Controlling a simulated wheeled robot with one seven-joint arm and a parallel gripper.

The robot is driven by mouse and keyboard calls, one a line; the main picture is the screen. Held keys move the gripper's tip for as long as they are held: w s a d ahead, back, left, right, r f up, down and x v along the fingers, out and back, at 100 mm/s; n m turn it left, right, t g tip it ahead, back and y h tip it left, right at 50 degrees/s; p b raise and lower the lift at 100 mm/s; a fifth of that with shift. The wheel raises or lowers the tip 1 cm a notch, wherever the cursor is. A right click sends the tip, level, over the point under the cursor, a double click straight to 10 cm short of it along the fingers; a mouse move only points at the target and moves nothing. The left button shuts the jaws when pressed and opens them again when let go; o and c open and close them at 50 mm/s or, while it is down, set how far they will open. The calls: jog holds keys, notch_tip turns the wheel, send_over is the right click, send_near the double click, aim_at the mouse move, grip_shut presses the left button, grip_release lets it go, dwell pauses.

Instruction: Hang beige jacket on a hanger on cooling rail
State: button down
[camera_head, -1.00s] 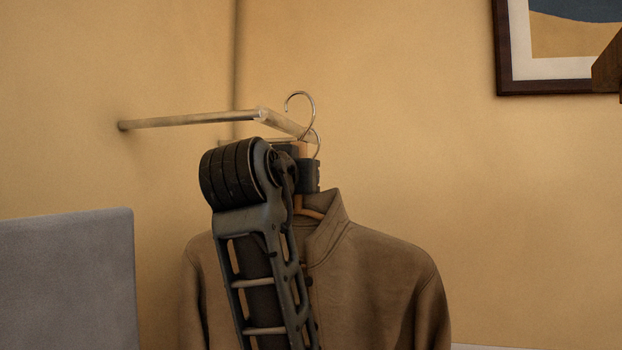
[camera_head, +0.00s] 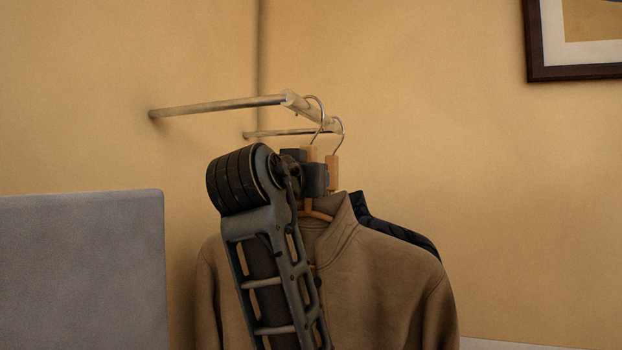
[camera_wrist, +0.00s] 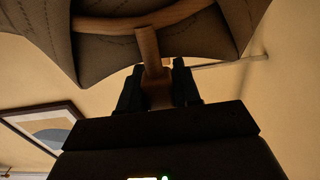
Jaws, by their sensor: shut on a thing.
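The beige jacket (camera_head: 375,275) is on a wooden hanger (camera_head: 316,213) with a metal hook, upright in the head view. My gripper (camera_head: 305,172) is shut on the hanger's wooden neck, just above the collar. In the wrist view, the fingers (camera_wrist: 158,88) close around the wooden neck, and the jacket (camera_wrist: 215,35) spreads beyond. The rail (camera_head: 308,106) is a pale metal bar frame on the wall. The hanger's hook overlaps the rail's front bar near its right part; I cannot tell whether it rests on it.
A dark garment (camera_head: 400,232) hangs behind the beige jacket, on a second hanger (camera_head: 333,168) with its hook at the rail's right end. A grey panel (camera_head: 80,275) stands at lower left. A framed picture (camera_head: 580,70) hangs on the right wall.

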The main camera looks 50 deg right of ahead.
dwell(0.3)
jog(key=c, duration=0.7)
grip_release()
jog(key=shift+f, duration=0.15)
jog(key=shift+b+v, duration=0.8)
jog(key=shift+v, duration=3.15)
